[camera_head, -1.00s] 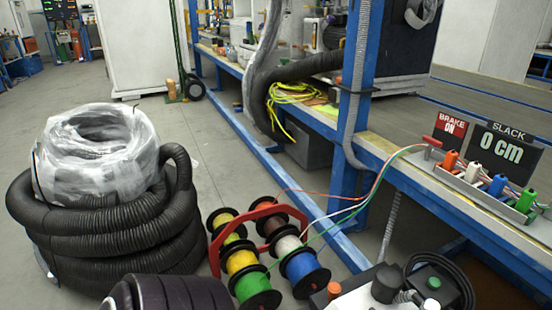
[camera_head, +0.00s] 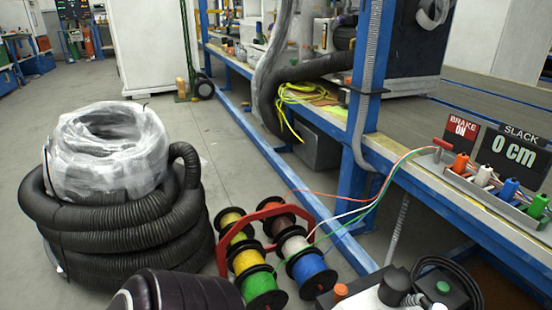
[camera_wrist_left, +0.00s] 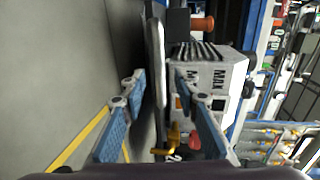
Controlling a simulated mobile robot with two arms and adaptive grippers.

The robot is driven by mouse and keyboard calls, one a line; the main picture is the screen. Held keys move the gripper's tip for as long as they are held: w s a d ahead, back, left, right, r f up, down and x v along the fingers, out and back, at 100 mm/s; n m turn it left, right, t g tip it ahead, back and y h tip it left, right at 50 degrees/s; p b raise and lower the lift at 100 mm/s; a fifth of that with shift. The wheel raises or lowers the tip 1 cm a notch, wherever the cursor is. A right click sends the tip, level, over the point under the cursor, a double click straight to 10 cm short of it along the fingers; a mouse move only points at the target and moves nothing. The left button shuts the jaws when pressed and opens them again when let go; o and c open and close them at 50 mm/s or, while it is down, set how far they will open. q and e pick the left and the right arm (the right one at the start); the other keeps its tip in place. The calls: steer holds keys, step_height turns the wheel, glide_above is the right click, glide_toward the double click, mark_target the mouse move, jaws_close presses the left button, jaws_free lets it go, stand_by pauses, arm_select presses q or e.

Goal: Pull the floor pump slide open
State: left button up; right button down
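The floor pump (camera_head: 385,293) shows in part at the bottom edge of the head view. It is a pale unit with a black knob, an orange button and a green button on top; its lower part is cut off. In the left wrist view, what looks like the same unit (camera_wrist_left: 222,72) is a white box with "MAX" lettering and dark ribs. My left gripper (camera_wrist_left: 158,77) is open, its two blue fingers apart. A long grey edge or plate (camera_wrist_left: 154,55) runs between the fingers; I cannot tell whether they touch it. I cannot make out the slide clearly. My right gripper is out of view.
A black hose coil (camera_head: 125,240) with a wrapped roll (camera_head: 85,178) on it stands at left. A red rack of wire spools (camera_head: 265,213) stands left of the pump. The blue-framed bench (camera_head: 440,197) runs along the right. Clear floor (camera_head: 200,120) lies behind the coil.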

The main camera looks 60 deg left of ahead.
arm_select(q)
steer(key=v, duration=0.7)
steer(key=shift+r, duration=0.1)
